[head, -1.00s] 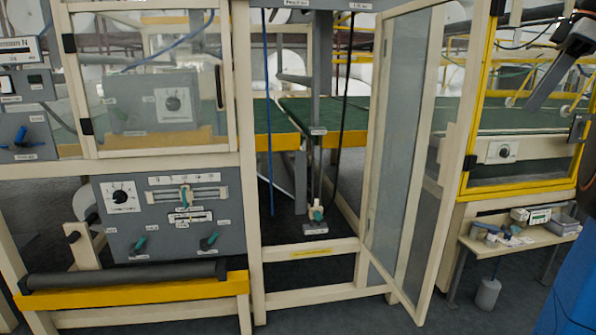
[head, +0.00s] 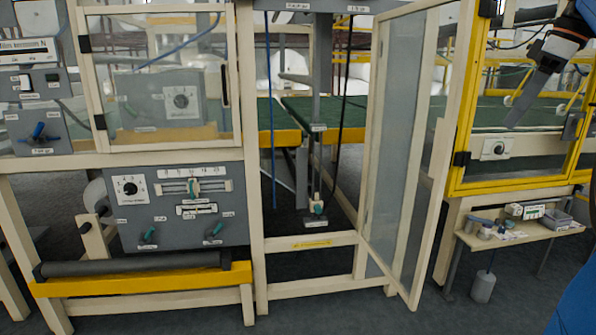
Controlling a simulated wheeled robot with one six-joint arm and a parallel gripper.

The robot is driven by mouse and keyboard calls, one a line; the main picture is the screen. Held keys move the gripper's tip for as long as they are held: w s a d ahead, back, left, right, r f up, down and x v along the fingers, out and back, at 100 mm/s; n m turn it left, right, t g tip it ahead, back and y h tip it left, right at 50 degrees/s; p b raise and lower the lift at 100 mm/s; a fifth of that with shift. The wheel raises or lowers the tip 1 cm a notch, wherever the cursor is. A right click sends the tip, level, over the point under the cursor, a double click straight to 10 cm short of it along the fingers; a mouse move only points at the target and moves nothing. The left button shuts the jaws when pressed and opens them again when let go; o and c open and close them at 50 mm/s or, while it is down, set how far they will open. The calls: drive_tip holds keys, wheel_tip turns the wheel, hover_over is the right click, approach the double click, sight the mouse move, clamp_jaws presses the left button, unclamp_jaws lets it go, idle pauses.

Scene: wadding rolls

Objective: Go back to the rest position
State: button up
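My gripper (head: 528,96) shows at the upper right in the head view, at the end of a dark arm link with an orange ring. It points down and left in front of the yellow-framed window. I see it as a dark flat shape from the side, and whether its fingers are apart cannot be told. Nothing is visibly held in it. The rest of my arm is cut off by the right edge.
An open glazed door (head: 400,150) juts toward me in the middle right. A grey control panel (head: 180,232) with knobs stands left, above a dark roller (head: 130,268). A small side table (head: 520,236) carries several small items. Grey floor is free in front.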

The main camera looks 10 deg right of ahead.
drive_tip(key=s+a+f+m+h, duration=0.1)
drive_tip(key=s+a+f+m, duration=0.3)
drive_tip(key=a+f, duration=0.75)
drive_tip(key=s+a+f+m+h, duration=0.15)
drive_tip(key=s+a+f, duration=0.5)
drive_tip(key=f, duration=0.75)
drive_tip(key=s+a+f+m+t, duration=0.1)
drive_tip(key=s+a+f, duration=0.1)
drive_tip(key=f, duration=0.4)
drive_tip(key=s+a+f+m, duration=0.1)
drive_tip(key=s+a+f, duration=0.1)
drive_tip(key=f, duration=0.5)
drive_tip(key=shift+s+a+f+t, duration=0.2)
drive_tip(key=shift+s+t, duration=0.2)
drive_tip(key=shift+s, duration=0.3)
drive_tip(key=shift+w, duration=0.1)
